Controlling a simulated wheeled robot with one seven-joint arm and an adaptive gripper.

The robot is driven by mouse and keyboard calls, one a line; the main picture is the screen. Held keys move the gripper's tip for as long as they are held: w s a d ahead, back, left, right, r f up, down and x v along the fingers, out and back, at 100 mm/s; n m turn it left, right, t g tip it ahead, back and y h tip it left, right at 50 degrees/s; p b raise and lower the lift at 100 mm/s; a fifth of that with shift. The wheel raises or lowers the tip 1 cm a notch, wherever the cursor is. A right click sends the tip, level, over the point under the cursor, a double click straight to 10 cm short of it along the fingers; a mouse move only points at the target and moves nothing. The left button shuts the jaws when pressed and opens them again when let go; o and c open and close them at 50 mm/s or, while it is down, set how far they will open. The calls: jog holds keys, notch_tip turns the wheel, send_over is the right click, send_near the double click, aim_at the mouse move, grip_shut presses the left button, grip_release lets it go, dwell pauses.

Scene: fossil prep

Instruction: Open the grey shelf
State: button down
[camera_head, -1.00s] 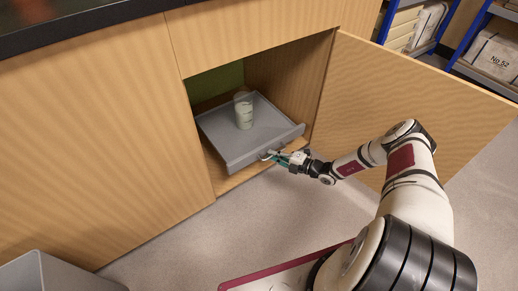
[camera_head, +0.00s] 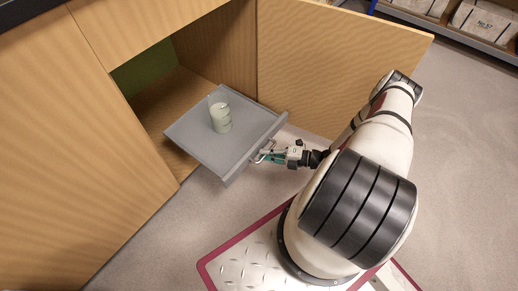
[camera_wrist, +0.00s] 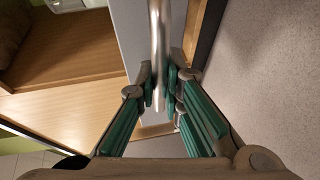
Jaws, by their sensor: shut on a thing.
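The grey shelf (camera_head: 190,138) is a sliding tray with a raised front. In the head view it stands well out of the wooden cabinet. A pale green cylindrical container (camera_head: 221,119) stands upright on it. The shelf's metal handle (camera_head: 264,152) is on its front; in the wrist view the handle (camera_wrist: 158,40) is a shiny bar running between my fingers. My gripper (camera_head: 266,156) is shut on this handle; its green-padded fingers also show in the wrist view (camera_wrist: 160,90).
The cabinet door (camera_head: 335,62) stands open to the right of the shelf, behind my arm. The cabinet's inside (camera_head: 175,90) is visible behind the shelf. Open floor (camera_head: 465,150) lies to the right. Blue-framed racks with wrapped blocks (camera_head: 484,22) stand at the back right.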

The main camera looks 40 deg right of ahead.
jog(key=shift+s+d, duration=0.2)
jog(key=shift+s, duration=0.05)
jog(key=c, duration=1.7)
grip_release()
jog(key=v, duration=1.2)
